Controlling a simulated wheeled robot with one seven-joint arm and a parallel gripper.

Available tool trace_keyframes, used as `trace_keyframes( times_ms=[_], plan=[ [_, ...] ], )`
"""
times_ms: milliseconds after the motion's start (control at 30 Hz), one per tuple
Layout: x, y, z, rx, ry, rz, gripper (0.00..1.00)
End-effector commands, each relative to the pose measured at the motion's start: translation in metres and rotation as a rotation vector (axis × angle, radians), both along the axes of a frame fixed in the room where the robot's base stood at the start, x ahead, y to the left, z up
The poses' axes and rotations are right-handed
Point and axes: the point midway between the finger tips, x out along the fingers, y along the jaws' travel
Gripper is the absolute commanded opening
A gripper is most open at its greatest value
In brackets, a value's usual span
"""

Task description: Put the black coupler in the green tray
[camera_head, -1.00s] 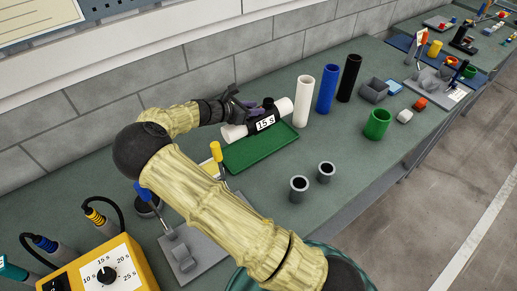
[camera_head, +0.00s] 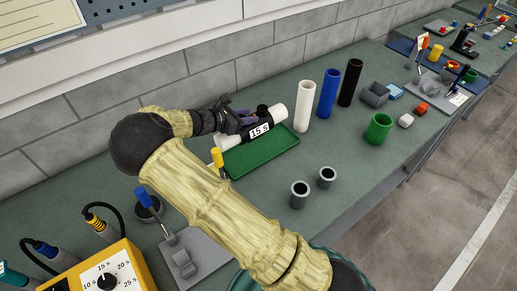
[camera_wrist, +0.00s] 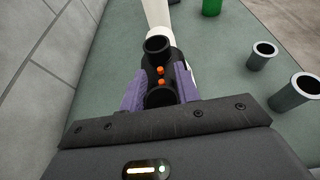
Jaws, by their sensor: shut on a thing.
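The black coupler (camera_head: 249,137) carries a "15 S" label and has a white pipe (camera_head: 279,112) sticking out of each end. My gripper (camera_head: 240,119) is shut on the coupler. In the wrist view, the black coupler (camera_wrist: 159,60) with two orange dots sits between the purple fingers of my gripper (camera_wrist: 160,88), and one white pipe (camera_wrist: 155,12) runs away from it. The green tray (camera_head: 262,160) lies on the bench, and the coupler is at its back edge in the head view. I cannot tell how high it is above the tray.
White (camera_head: 304,105), blue (camera_head: 327,95) and black (camera_head: 350,83) tubes stand right of the tray. Two grey sockets (camera_head: 299,194) stand in front. A green cup (camera_head: 378,128) is further right. A yellow timer box (camera_head: 105,275) is at the front left. The wall is behind.

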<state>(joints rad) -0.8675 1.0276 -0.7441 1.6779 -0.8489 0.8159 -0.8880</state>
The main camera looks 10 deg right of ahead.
Motion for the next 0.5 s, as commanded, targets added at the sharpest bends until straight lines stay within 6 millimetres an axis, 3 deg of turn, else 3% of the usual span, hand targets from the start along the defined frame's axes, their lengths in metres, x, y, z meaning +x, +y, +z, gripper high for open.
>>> trace_keyframes(
  times_ms=[167, 500],
  plan=[
    [0.000, -0.002, -0.011, -0.004, 0.000, -0.002, 0.00],
    [0.001, -0.002, -0.055, -0.003, 0.000, -0.002, 0.00]
  ],
)
